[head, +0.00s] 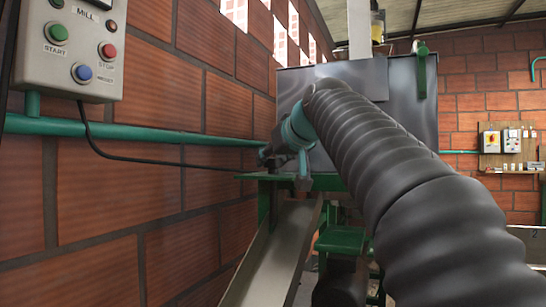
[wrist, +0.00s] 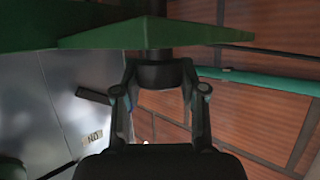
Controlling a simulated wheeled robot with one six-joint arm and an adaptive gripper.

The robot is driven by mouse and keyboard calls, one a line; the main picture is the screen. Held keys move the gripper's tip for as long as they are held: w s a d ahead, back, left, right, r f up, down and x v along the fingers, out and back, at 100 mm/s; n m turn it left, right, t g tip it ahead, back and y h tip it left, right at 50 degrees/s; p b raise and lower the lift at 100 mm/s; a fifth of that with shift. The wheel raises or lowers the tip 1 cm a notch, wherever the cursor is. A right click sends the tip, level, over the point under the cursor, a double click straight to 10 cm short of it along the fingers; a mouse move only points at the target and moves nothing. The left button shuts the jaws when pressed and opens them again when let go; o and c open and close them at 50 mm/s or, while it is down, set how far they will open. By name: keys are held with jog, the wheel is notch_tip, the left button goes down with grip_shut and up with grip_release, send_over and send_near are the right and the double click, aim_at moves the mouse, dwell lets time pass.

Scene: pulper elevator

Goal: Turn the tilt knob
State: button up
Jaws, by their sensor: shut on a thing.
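The tilt knob (wrist: 161,74) is a short dark cylinder beside the edge of a green plate (wrist: 150,35) in the wrist view. My gripper (wrist: 160,80) has one finger on each side of the knob and is shut on it. In the head view my gripper (head: 268,155) is a small dark shape beyond my arm, close to the brick wall and the grey metal box. The knob cannot be made out there.
A control box (head: 75,48) with MILL, START and STOP labels hangs at upper left. A teal pipe (head: 130,131) and black cable run along the brick wall. A sloping metal chute (head: 277,250) lies below my gripper. The grey box (head: 395,95) stands behind my arm.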

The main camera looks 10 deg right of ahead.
jog(key=m+h+p, duration=0.1)
jog(key=m+h, duration=0.3)
jog(key=h, duration=0.1)
jog(key=shift+a+m+h, duration=0.15)
jog(key=shift+m+h, duration=0.25)
jog(key=m+g+h+p, duration=0.1)
jog(key=m+g+h, duration=0.1)
jog(key=m+h, duration=0.2)
jog(key=m+g+h+p, duration=0.1)
jog(key=m+g+h, duration=0.2)
jog(key=shift+w+m, duration=0.1)
jog(key=shift+m, duration=0.3)
jog(key=shift+f+m+g+h, duration=0.1)
jog(key=shift+m+g+h, duration=0.9)
jog(key=shift+m+g, duration=0.35)
jog(key=shift+m+g+h, duration=0.3)
jog(key=shift+m+g, duration=0.55)
jog(key=shift+g, duration=0.2)
jog(key=o, duration=1.1)
jog(key=shift+o, duration=0.2)
